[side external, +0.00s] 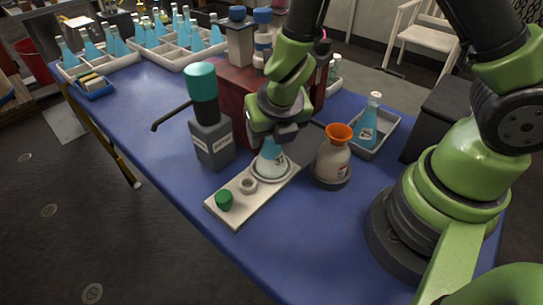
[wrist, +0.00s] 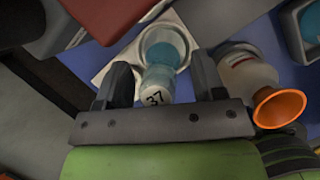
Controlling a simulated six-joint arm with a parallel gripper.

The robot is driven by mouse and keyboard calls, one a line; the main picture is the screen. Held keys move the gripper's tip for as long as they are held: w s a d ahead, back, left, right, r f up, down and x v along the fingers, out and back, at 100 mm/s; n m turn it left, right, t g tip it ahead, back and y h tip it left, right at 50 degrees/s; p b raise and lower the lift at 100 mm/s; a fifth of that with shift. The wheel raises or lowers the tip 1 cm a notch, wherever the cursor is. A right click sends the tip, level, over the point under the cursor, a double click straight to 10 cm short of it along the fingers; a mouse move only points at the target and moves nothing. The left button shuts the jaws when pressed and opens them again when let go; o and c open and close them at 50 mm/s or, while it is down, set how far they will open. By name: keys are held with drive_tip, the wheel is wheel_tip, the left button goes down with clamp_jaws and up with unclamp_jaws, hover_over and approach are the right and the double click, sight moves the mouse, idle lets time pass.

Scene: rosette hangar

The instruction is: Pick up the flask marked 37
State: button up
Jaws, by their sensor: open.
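The flask marked 37 (side external: 270,165) holds blue liquid and stands upright in a round seat on a white board (side external: 234,211). In the wrist view the flask (wrist: 160,62) lies between the two fingers, with its 37 label near the gripper body. My gripper (side external: 272,138) is directly above the flask, fingers pointing down around its neck. In the wrist view my gripper (wrist: 162,82) is open, with a dark finger on each side of the neck. The flask's top is hidden by the gripper in the side view.
A grey bottle with a teal top (side external: 212,140) stands left of the gripper, and an orange-funnelled bottle (side external: 334,158) close on the right. A dark red box (side external: 238,90) is behind. Another blue flask (side external: 368,122) sits in a grey tray. The board holds a green cap (side external: 224,200).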

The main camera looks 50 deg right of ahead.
drive_tip(key=shift+w+f, duration=0.1)
drive_tip(key=shift+f, duration=0.1)
drive_tip(key=shift+c, duration=0.3)
drive_tip(key=c, duration=0.7)
drive_tip(key=shift+c, duration=0.3)
drive_tip(key=shift+r, duration=0.2)
